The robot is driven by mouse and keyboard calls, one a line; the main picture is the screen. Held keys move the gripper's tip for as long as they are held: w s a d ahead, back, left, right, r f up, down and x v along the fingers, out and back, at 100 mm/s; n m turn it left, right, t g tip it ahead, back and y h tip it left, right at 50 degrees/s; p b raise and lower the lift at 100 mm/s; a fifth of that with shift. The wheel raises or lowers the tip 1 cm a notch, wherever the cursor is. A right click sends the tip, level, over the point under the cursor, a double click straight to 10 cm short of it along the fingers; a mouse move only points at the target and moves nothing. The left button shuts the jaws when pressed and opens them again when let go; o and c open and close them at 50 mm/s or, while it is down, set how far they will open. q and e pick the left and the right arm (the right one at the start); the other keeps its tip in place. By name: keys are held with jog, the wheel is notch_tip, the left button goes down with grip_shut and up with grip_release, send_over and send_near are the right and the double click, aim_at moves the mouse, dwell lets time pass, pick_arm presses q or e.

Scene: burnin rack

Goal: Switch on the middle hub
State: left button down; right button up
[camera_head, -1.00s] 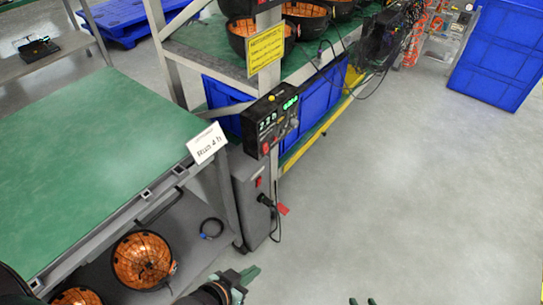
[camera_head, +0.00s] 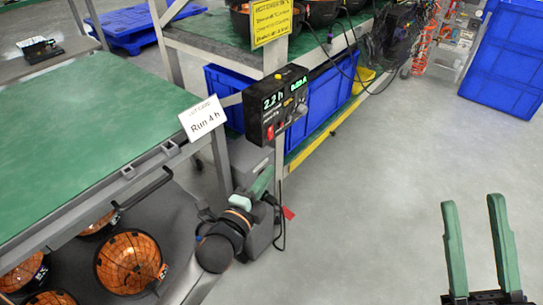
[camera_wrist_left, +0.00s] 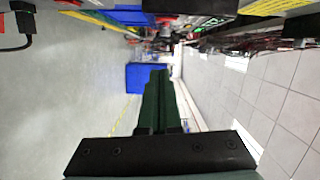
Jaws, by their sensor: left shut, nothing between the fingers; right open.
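A black control box (camera_head: 277,105) with lit green displays and a red switch is fixed to the rack post. Below it stands a grey box (camera_head: 252,160), largely hidden behind my left arm; a black plug and cord come out beside it. I cannot tell which unit is the middle hub. My left gripper (camera_head: 264,178) is shut and empty, in front of the grey box and below the control box. Its shut fingers (camera_wrist_left: 158,100) show in the left wrist view, with a black plug (camera_wrist_left: 22,22) at top left. My right gripper (camera_head: 471,203) is open and empty over the floor.
A green-topped bench (camera_head: 90,130) with a "Run 4 h" card (camera_head: 202,119) is at left. Orange-lined round units (camera_head: 130,260) lie on its lower shelf. A yellow sign (camera_head: 271,22) hangs above the control box. Blue crates (camera_head: 508,60) stand at back right. The floor at right is clear.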

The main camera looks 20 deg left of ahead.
aim_at(271, 133)
pick_arm(q)
jog(key=shift+w+r, duration=0.1)
jog(key=shift+r, duration=0.05)
pick_arm(e)
jog(key=shift+s+r, duration=0.2)
pick_arm(q)
jog(key=shift+w, duration=0.1)
pick_arm(e)
jog(key=shift+f, duration=0.1)
pick_arm(q)
jog(key=w+a+b, duration=0.2)
jog(key=w+b, duration=0.1)
jog(key=w, duration=0.8)
jog(key=shift+a+f+b, duration=0.35)
jog(key=shift+f, duration=0.05)
pick_arm(e)
jog(key=shift+w+a+f, duration=0.1)
jog(key=shift+a+f, duration=0.05)
jog(key=shift+f, duration=0.85)
jog(key=shift+a+f, duration=0.1)
jog(key=shift+f, duration=0.9)
